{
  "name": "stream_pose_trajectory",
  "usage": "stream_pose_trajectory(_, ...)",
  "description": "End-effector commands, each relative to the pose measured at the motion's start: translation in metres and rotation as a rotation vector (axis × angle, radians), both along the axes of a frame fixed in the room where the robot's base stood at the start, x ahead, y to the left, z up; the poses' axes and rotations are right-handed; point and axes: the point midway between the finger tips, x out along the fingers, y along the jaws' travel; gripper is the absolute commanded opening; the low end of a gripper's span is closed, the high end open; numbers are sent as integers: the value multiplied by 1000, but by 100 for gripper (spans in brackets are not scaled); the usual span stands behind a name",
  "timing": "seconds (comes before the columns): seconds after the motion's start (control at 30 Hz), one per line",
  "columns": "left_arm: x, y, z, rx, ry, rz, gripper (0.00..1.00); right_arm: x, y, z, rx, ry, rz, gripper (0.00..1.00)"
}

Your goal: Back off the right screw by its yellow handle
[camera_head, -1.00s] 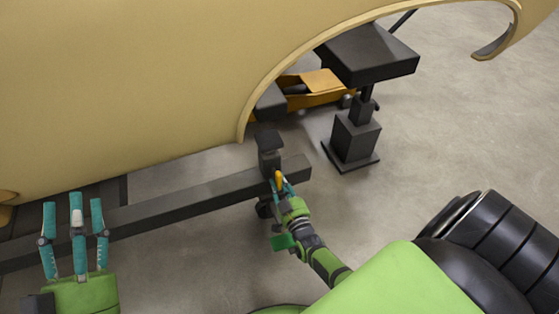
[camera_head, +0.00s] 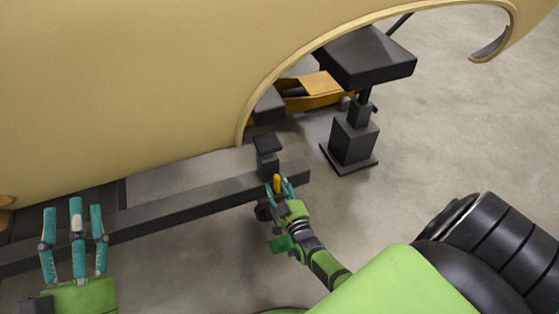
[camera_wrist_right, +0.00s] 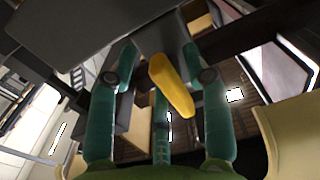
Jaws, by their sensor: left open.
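The right screw's yellow handle (camera_head: 277,184) shows at the dark clamp (camera_head: 267,160) near the right end of the long dark beam (camera_head: 190,205). My right gripper (camera_head: 281,182) is at the handle with its teal fingers spread around it. In the right wrist view the yellow handle (camera_wrist_right: 171,86) lies tilted between the parted fingers of that gripper (camera_wrist_right: 158,60), with gaps showing beside it. The screw itself is hidden. My left gripper (camera_head: 76,220) is open and empty at the lower left, in front of the beam.
A large tan body shell (camera_head: 130,80) overhangs the beam, with its wheel arch above the clamp. A dark stand (camera_head: 355,140) stands on the floor to the right of the clamp. An orange jack (camera_head: 315,92) lies behind.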

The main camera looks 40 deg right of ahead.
Motion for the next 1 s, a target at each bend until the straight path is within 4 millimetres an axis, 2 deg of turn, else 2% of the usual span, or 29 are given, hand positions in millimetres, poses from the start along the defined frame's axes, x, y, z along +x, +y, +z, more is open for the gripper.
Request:
stream_pose_trajectory(0.17,0,1,0,-1,-2,2,49,-7,2,-1,3,2,0,49)
stream_pose_trajectory(0.27,0,0,0,-1,-2,2,49,-22,6,-2,3,3,0,49)
stream_pose_trajectory(0.5,0,0,0,-1,-1,1,49,-72,17,-2,2,5,0,49)
stream_pose_trajectory(0.7,0,0,0,0,-1,0,49,-104,25,-1,0,2,0,49)
stream_pose_trajectory(0.83,0,0,0,0,-1,0,49,-114,27,0,-1,0,0,49)
stream_pose_trajectory(1.0,0,0,0,0,-1,0,49,-117,28,0,0,-1,0,49)
